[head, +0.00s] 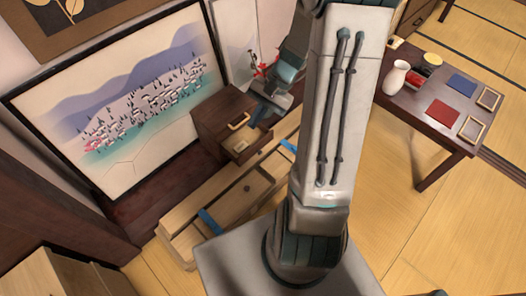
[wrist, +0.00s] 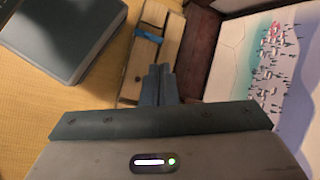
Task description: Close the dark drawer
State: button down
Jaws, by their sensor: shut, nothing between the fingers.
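The dark brown wooden cabinet (head: 212,118) stands below the framed landscape picture in the head view, with a pale curved handle (head: 238,121) on it. A pale wooden part (head: 243,149) shows at its front right; I cannot tell for sure how far the dark drawer stands out. My gripper (head: 260,115) is just right of the cabinet in the head view, by its front right side. In the wrist view my gripper (wrist: 158,70) has its two grey fingers together and empty. Whether it touches the drawer cannot be told; the gripper body hides much of the wrist view's lower half.
A long pale wooden unit (head: 178,212) with blue parts lies in front of the cabinet; it also shows in the wrist view (wrist: 138,68). A low dark table (head: 412,108) with a white vase (head: 396,78) stands right. Tatami floor is clear between them and the table.

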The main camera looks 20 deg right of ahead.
jog(key=w+d+f+m+t+y+b, duration=0.1)
jog(key=d+f+m+t+y+b, duration=0.15)
jog(key=f, duration=0.65)
jog(key=w+d+f+m+t+y+b, duration=0.15)
jog(key=d+f+m+b, duration=0.25)
jog(key=f, duration=0.5)
jog(key=w+d+f+m+t+y+b, duration=0.1)
jog(key=d+f+m+t+y+b, duration=0.15)
jog(key=f, duration=0.65)
jog(key=m+t+h+b, duration=0.6)
jog(key=m+t+b, duration=0.3)
jog(key=m+t, duration=0.3)
send_near(261, 153)
jog(key=shift+m+g+h, duration=0.35)
jog(key=shift+m+g, duration=0.3)
jog(key=shift+m, duration=0.15)
jog(key=b+x, duration=0.4)
jog(key=x, duration=0.1)
jog(key=shift+w+r+b, duration=0.25)
jog(key=shift+r+b, duration=0.05)
jog(key=shift+r, duration=0.05)
jog(key=shift+w+a+r, duration=0.1)
jog(key=shift+w+a, duration=0.15)
jog(key=shift+w, duration=0.35)
